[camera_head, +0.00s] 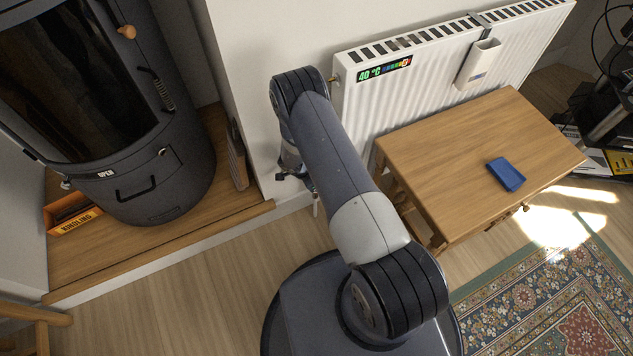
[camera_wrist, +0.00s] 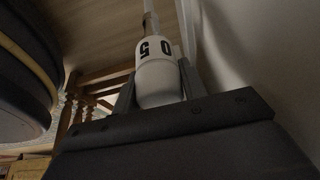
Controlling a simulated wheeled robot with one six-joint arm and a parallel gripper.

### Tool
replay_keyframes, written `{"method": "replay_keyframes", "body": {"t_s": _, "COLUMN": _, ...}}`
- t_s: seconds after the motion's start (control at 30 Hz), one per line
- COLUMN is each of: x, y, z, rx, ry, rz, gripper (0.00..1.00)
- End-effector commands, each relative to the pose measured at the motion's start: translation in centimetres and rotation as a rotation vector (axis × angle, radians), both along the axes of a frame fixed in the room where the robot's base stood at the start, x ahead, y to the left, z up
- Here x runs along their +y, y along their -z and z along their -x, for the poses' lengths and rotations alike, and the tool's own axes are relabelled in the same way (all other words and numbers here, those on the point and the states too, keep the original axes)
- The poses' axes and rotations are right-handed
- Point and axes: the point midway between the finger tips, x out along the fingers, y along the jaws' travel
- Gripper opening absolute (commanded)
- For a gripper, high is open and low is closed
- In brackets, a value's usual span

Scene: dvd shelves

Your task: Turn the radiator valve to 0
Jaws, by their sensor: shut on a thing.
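The radiator valve (camera_wrist: 158,82) is a white knob with black digits in the wrist view. A "5" and a "0" show on the side facing the camera, and a thin pipe runs away from its far end. My gripper (camera_wrist: 156,88) is shut on the knob, with one grey finger on each side of it. In the head view the white radiator (camera_head: 385,105) hangs on the wall, with a display reading 40 °C. My arm hides the valve there, and the gripper shows only partly at the arm's far end.
A wooden table (camera_head: 450,150) with a blue object (camera_head: 506,174) on it stands in front of the radiator. A black stove (camera_head: 140,110) and an orange kindling box (camera_head: 73,217) are at the left. A patterned rug (camera_head: 560,300) lies at the lower right. Bare floor (camera_head: 180,290) is at the lower left.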

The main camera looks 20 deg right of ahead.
Motion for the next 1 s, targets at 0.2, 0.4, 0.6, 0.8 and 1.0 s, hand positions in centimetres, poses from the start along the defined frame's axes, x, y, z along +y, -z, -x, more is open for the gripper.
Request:
{"method": "replay_keyframes", "body": {"t_s": 0.2, "x": -0.05, "y": 0.01, "z": 0.02, "rx": 0.0, "ry": 0.055, "rz": 0.001, "gripper": 0.17}}
{"method": "replay_keyframes", "body": {"t_s": 0.4, "x": -0.07, "y": -0.04, "z": 0.03, "rx": 0.0, "ry": 0.068, "rz": 0.001, "gripper": 0.17}}
{"method": "replay_keyframes", "body": {"t_s": 0.6, "x": -0.08, "y": -0.04, "z": 0.04, "rx": 0.0, "ry": 0.068, "rz": 0.001, "gripper": 0.17}}
{"method": "replay_keyframes", "body": {"t_s": 0.8, "x": -0.08, "y": -0.04, "z": 0.03, "rx": -0.001, "ry": 0.067, "rz": 0.001, "gripper": 0.5}}
{"method": "replay_keyframes", "body": {"t_s": 1.0, "x": -0.05, "y": -0.03, "z": 0.03, "rx": -0.001, "ry": 0.067, "rz": 0.001, "gripper": 0.62}}
